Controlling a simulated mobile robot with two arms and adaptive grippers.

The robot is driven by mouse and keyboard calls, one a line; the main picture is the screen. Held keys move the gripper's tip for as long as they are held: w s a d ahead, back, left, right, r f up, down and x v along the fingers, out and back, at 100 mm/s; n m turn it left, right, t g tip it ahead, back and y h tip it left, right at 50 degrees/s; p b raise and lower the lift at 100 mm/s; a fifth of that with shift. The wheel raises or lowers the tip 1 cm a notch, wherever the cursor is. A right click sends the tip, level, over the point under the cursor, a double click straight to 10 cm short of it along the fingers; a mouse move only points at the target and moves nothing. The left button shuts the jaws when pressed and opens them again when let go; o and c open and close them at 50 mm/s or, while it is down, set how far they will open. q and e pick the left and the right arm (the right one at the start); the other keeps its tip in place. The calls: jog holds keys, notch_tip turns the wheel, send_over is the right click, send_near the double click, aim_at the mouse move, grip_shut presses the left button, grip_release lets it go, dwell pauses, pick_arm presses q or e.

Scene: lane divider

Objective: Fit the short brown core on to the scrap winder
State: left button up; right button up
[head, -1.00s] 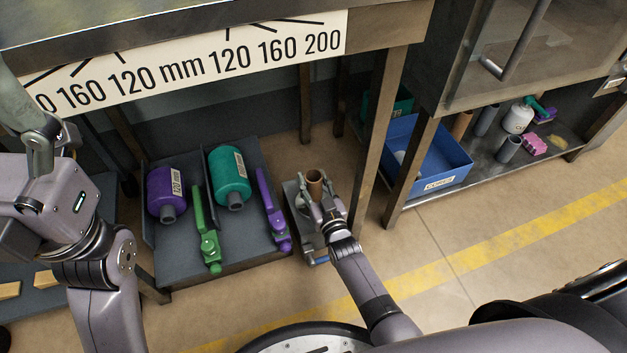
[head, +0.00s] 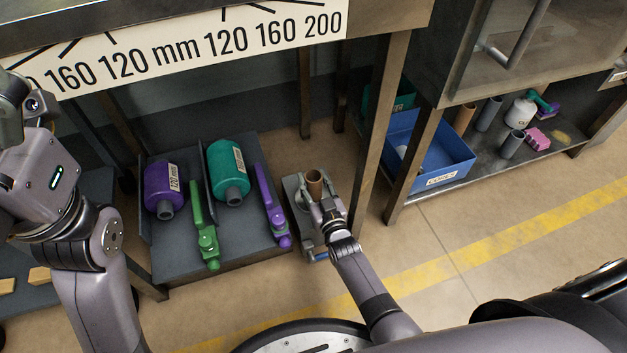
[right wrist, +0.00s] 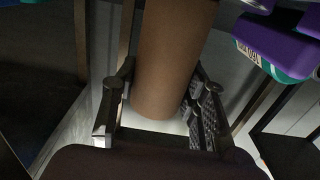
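The short brown core (head: 315,183) stands upright at the grey scrap winder (head: 295,196), right of the low shelf. Whether it is seated on a spindle is hidden. My right gripper (head: 324,206) is at the core's near side, open. In the right wrist view the core (right wrist: 172,60) lies between the spread fingers (right wrist: 158,112), with a clear gap to the left finger. The right finger is close beside the core; contact cannot be told. My left arm is at the left edge; its fingertips are not in view.
A low shelf (head: 230,262) holds a purple roll (head: 163,188), a teal roll (head: 227,170), a green lever (head: 205,235) and a purple lever (head: 271,210). A table leg (head: 380,130) stands right of the winder. A blue bin (head: 445,160) and loose cores sit further right.

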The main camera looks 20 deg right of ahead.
jog(key=o, duration=0.5)
jog(key=shift+o, duration=0.2)
notch_tip(320, 180, up, 10)
dwell(0.5)
dwell(0.4)
